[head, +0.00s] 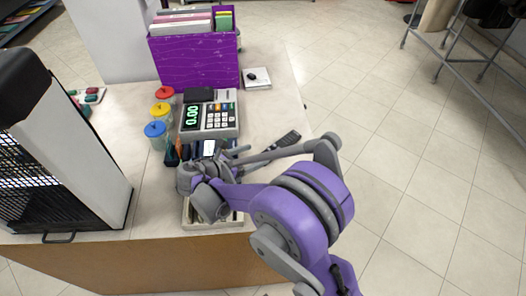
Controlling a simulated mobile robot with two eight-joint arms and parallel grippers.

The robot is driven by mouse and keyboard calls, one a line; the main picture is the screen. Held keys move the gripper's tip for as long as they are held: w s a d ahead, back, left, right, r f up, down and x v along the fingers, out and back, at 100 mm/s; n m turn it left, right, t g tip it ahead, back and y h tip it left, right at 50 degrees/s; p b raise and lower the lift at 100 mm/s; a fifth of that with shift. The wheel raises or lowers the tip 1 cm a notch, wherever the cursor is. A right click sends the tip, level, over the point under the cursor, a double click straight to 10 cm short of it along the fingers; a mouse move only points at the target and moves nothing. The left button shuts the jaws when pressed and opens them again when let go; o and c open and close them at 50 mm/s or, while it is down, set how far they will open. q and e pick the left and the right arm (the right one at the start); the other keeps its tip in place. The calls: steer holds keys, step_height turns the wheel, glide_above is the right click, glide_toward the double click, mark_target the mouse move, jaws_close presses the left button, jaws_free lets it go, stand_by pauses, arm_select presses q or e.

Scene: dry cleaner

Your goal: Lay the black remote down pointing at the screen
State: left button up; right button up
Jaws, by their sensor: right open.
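The black remote (288,140) lies on the counter near its right edge, to the right of the register, in the head view. It lies slantwise, and my right arm partly covers its near end. The lit green screen (192,115) reading 0.00 is on the grey register to the remote's left. My right gripper (210,160) is over the front of the counter, left of the remote and just in front of the register. It is open; its fingers are hard to make out among the small objects there. My left gripper is not in view.
Jars with red, yellow and blue lids (160,112) stand left of the register. A purple file box (195,62) is behind it. A light tray (232,220) sits under my wrist. A black and white rack (62,150) fills the left. Bare counter lies right of the register.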

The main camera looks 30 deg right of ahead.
steer(key=shift+s+a+r, duration=0.2)
steer(key=shift+a+r, duration=0.05)
steer(key=shift+a, duration=0.25)
steer(key=shift+s+m+y, duration=0.4)
steer(key=s+m+y, duration=0.1)
steer(key=s, duration=0.1)
steer(key=s+m+y, duration=0.1)
steer(key=s+m, duration=0.1)
steer(key=s+m+y, duration=0.2)
steer(key=s, duration=0.1)
steer(key=shift+a, duration=0.25)
steer(key=s+m+y, duration=0.1)
steer(key=s+a+m+y, duration=0.1)
steer(key=s, duration=0.1)
steer(key=s+a+m+y, duration=0.1)
steer(key=s+m, duration=0.1)
steer(key=shift+s+a+f+t, duration=0.15)
steer(key=shift+a+f+t, duration=0.15)
steer(key=shift+f, duration=0.1)
steer(key=s+a+f+m+t+y, duration=0.1)
steer(key=s+a+m+y, duration=0.4)
steer(key=m, duration=0.5)
steer(key=s+a+t, duration=0.1)
steer(key=s+a, duration=0.1)
steer(key=s, duration=0.1)
steer(key=shift+s+f+y, duration=0.15)
steer(key=shift+y, duration=0.15)
